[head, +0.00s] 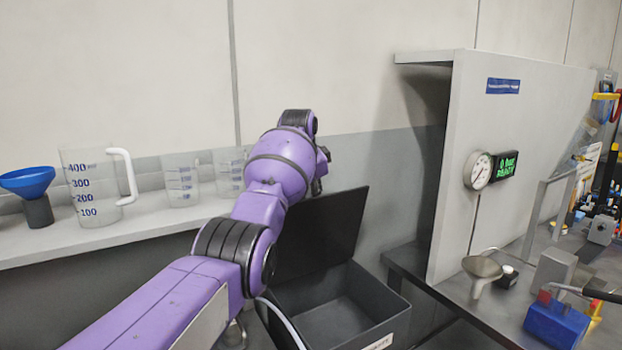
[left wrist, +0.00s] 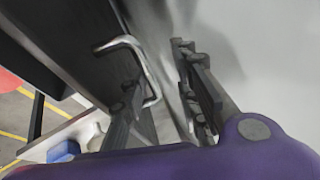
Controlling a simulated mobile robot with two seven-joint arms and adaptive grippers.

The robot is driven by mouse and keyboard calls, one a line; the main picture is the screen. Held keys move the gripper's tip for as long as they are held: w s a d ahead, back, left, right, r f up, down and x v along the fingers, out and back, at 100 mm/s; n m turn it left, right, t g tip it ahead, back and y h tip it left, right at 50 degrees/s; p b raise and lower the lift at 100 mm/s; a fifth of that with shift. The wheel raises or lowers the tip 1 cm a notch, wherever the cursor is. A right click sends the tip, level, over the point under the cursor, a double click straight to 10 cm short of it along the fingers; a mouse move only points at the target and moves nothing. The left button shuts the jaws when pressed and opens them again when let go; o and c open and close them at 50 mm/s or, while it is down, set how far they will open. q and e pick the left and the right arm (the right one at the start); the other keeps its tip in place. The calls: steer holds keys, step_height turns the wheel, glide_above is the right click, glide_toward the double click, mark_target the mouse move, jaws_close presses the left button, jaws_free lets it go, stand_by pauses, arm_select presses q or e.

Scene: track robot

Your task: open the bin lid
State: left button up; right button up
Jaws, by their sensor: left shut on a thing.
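The dark grey bin (head: 389,303) stands in the middle of the head view, with its inside showing. Its black lid (head: 322,236) stands raised and steep at the back of the bin. In the left wrist view the lid (left wrist: 75,35) carries a bent metal handle (left wrist: 149,72). My left gripper (left wrist: 158,84) is shut on this handle, which runs between its fingers. In the head view my left gripper (head: 319,184) is at the lid's top edge, partly hidden by its own wrist and the lid. My right gripper is not in view.
A shelf (head: 130,231) on the left holds a blue funnel (head: 27,181), a large measuring jug (head: 92,187) and smaller beakers (head: 181,180). A grey panel (head: 500,140) with a gauge (head: 478,170) stands right of the bin, on a bench (head: 490,312) with a blue block (head: 556,322).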

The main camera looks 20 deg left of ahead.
arm_select(q)
steer(key=v, duration=0.8)
steer(key=shift+a, duration=0.2)
